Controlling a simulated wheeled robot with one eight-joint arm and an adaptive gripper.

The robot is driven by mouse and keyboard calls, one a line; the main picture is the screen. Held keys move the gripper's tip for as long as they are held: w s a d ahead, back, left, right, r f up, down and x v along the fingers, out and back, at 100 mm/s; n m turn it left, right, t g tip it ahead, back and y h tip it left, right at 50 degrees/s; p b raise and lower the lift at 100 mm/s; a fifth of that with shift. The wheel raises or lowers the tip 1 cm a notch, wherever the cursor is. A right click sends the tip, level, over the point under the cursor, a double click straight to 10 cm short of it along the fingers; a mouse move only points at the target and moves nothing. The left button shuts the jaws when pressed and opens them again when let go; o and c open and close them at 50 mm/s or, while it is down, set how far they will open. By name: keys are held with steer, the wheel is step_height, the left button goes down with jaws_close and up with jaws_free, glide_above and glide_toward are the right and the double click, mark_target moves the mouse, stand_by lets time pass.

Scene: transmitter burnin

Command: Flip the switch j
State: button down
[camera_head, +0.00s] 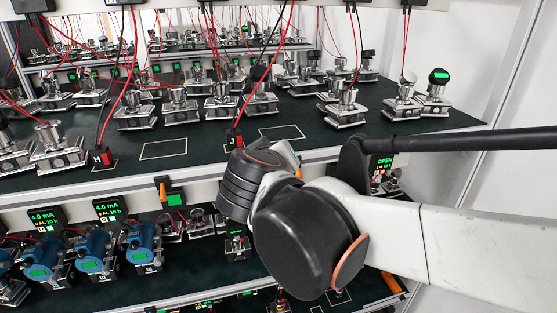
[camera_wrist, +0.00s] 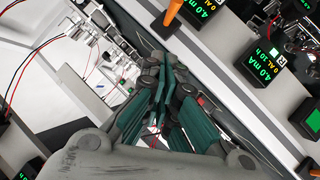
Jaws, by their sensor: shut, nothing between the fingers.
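A small red block with a black label lettered J (camera_head: 234,139) sits at the front edge of the upper shelf in the head view, with red and black wires rising from it. My arm's dark wrist joint stands just below it in that picture. My gripper (camera_wrist: 167,78) shows in the wrist view with its dark green fingers together and nothing between them. A small bit of red shows beside the fingers there; I cannot tell whether it is the J block. In the head view my fingers are hidden behind my arm, so contact with the block cannot be told.
A similar red block labelled H (camera_head: 103,158) sits to the left on the same edge. Silver transmitters (camera_head: 180,107) crowd the upper shelf. Blue transmitters (camera_head: 145,243) and lit displays (camera_head: 108,210) fill the lower shelf. An orange-handled part (camera_head: 163,188) hangs below the upper shelf's edge.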

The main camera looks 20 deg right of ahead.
steer(key=s+f+v, duration=0.1)
steer(key=f+v, duration=0.1)
steer(key=v, duration=0.6)
steer(key=shift+s+r+b, duration=0.2)
steer(key=shift+s+b, duration=0.1)
steer(key=shift+b, duration=0.1)
